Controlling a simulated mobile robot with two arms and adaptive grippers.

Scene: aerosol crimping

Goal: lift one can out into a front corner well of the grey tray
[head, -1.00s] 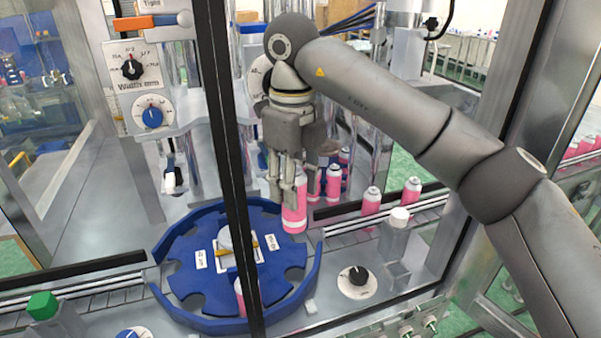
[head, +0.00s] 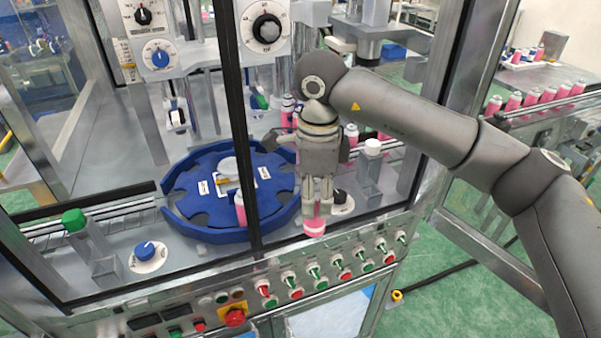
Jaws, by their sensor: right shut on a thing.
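My right gripper (head: 317,200) points down and is shut on a pink can (head: 314,227). The fingers cover the can's upper part, and only its pink lower part and base show. It is held upright, in front of the blue star wheel (head: 200,205) and over the machine's front edge. Another pink can (head: 240,208) sits at the front of the star wheel, partly behind the dark door post. More pink cans (head: 352,135) stand on the conveyor behind the gripper. I cannot make out the grey tray with corner wells. My left gripper is not in view.
A control panel (head: 330,268) with several red and green buttons runs along the machine's front. The dark door post (head: 240,120) stands left of the gripper. A white-capped post (head: 371,165) is at its right. More pink cans (head: 547,95) stand at the far right.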

